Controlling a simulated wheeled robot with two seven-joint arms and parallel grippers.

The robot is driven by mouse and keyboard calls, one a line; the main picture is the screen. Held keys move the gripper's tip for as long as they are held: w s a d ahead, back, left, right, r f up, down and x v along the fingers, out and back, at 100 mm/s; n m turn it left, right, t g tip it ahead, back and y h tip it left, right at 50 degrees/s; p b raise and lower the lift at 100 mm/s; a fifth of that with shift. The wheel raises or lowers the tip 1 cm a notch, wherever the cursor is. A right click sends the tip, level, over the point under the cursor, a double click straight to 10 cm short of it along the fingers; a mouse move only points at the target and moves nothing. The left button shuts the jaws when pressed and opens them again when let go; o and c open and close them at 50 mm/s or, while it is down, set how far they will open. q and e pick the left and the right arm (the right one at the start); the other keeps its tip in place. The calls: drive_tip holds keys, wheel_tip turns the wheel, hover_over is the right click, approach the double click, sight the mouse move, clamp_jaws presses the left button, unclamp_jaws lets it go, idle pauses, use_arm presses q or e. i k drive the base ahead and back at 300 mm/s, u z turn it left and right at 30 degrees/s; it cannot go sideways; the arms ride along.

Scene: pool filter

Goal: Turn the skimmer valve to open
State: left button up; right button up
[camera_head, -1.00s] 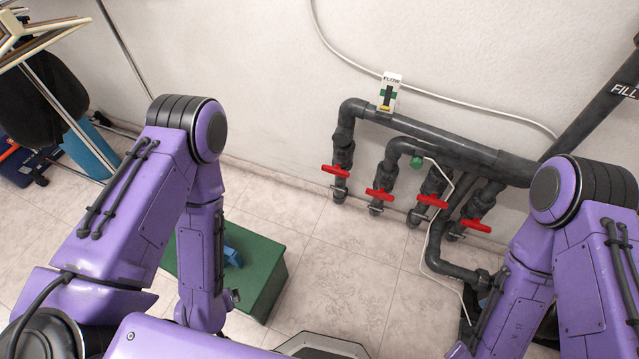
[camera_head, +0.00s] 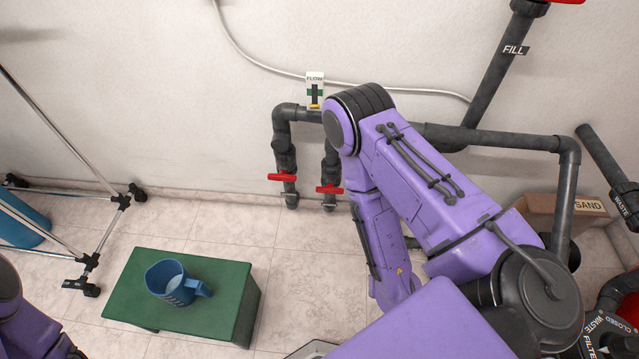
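Two red-handled valves show on the grey pipes: one red handle (camera_head: 282,177) at the left and another (camera_head: 329,190) to its right. Both handles lie roughly crosswise to their upright pipes. No label reading skimmer is legible, so I cannot tell which valve it is. My purple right arm crosses the middle and hides the pipes further right. Its forearm points down and its gripper is hidden. Only a part of my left arm shows at the lower left edge, and its gripper is out of view.
A green box (camera_head: 240,305) stands on the floor with a blue jug (camera_head: 172,284) on top. A flow gauge (camera_head: 315,91) is on the wall pipe. A FILL pipe (camera_head: 503,70) and a SAND box (camera_head: 535,211) are at the right. A metal rack (camera_head: 112,222) stands left.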

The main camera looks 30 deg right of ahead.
sight(329, 189)
drive_tip(key=u, duration=0.15)
drive_tip(key=k, duration=0.9)
drive_tip(key=z, duration=0.95)
drive_tip(key=i, duration=0.95)
drive_tip(key=u, duration=1.9)
drive_tip(key=k, duration=0.45)
drive_tip(key=z, duration=0.6)
drive_tip(key=i, duration=0.35)
drive_tip(key=z, duration=0.05)
